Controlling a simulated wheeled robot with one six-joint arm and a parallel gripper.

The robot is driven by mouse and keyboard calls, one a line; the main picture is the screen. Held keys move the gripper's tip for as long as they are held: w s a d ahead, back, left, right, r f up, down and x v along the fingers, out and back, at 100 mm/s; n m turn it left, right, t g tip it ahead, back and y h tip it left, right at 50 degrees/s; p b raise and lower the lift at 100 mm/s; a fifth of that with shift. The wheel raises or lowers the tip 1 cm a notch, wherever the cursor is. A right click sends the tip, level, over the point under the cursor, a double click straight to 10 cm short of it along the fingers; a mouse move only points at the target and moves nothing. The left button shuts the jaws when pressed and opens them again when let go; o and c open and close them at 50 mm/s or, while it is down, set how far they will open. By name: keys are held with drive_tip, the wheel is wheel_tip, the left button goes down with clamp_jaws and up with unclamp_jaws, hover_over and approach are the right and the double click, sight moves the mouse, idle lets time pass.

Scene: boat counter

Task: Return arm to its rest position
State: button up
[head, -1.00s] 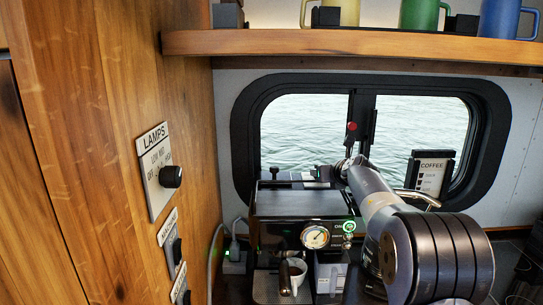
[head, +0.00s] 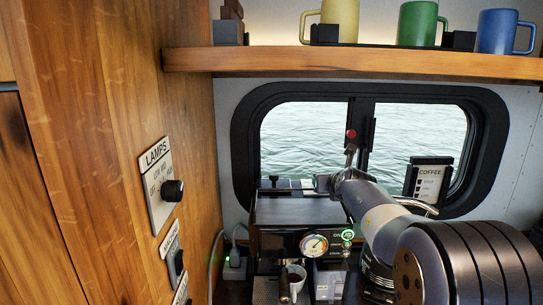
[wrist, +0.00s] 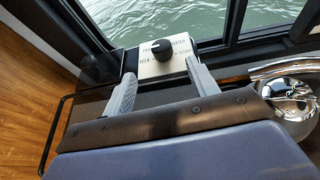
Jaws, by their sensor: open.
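My arm reaches from the lower right of the head view over the coffee machine (head: 285,212). My gripper (wrist: 160,68) is open in the wrist view, with its two grey fingers apart. A black knob (wrist: 162,50) on a pale labelled plate (wrist: 180,67) shows between and beyond the fingertips. The fingers appear clear of the knob, and nothing is held. In the head view the gripper is small above the machine's top, partly hidden by my wrist.
A wooden shelf (head: 350,63) with yellow (head: 338,20), green (head: 418,24) and blue mugs (head: 497,31) runs above the window. A wooden wall with a lamps switch panel (head: 158,188) stands left. A coffee sign (head: 428,182) stands right.

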drive_tip(key=shift+x, duration=0.95)
drive_tip(key=shift+f, duration=0.1)
